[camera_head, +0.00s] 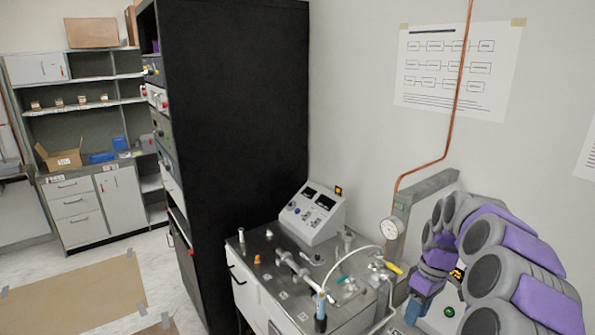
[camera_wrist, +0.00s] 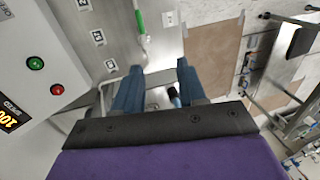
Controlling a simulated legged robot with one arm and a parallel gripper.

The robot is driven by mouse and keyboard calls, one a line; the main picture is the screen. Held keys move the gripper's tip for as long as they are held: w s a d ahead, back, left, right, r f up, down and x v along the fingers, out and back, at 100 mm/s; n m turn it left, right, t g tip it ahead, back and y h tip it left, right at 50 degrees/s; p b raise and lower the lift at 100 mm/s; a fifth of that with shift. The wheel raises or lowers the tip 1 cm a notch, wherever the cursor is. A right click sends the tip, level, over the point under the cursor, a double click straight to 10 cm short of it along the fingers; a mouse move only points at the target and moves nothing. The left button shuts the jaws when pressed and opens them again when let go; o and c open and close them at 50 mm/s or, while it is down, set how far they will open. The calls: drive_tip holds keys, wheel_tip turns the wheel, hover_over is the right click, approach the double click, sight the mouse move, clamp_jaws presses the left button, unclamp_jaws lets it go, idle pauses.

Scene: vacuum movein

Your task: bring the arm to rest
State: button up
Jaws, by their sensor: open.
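My arm (camera_head: 510,270), grey and purple, is bent in an arch at the right of the head view. My gripper (camera_wrist: 158,72) shows in the wrist view with its two blue fingers apart and nothing held between them. In the head view, blue parts at the arm's near end (camera_head: 420,297) hang close to the right side of the steel bench (camera_head: 262,262). Whether the fingers touch anything there cannot be told.
The bench carries valves, tubing and a grey control box (camera_head: 312,212). A gauge (camera_head: 391,228) and copper pipe (camera_head: 462,70) stand near my arm. A tall black rack (camera_head: 235,110) is left of the bench. A panel with red and green buttons (camera_wrist: 38,75) is left of my gripper.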

drive_tip(key=s+a+r+m+b, duration=0.1)
drive_tip(key=s+a+r, duration=0.2)
drive_tip(key=s+a, duration=0.4)
drive_tip(key=s+a+r+b, duration=0.1)
drive_tip(key=s+a+r, duration=0.1)
drive_tip(key=s+a, duration=0.55)
drive_tip(key=s+a+f+m+h, duration=0.1)
drive_tip(key=s+f+m, duration=0.1)
drive_tip(key=s, duration=0.8)
drive_tip(key=s+a+f+m+h+b, duration=0.1)
drive_tip(key=s+f+m, duration=0.2)
drive_tip(key=s, duration=0.7)
drive_tip(key=shift+s+a+m+g, duration=0.25)
drive_tip(key=shift+a+m+g, duration=0.05)
drive_tip(key=shift+a+m, duration=0.1)
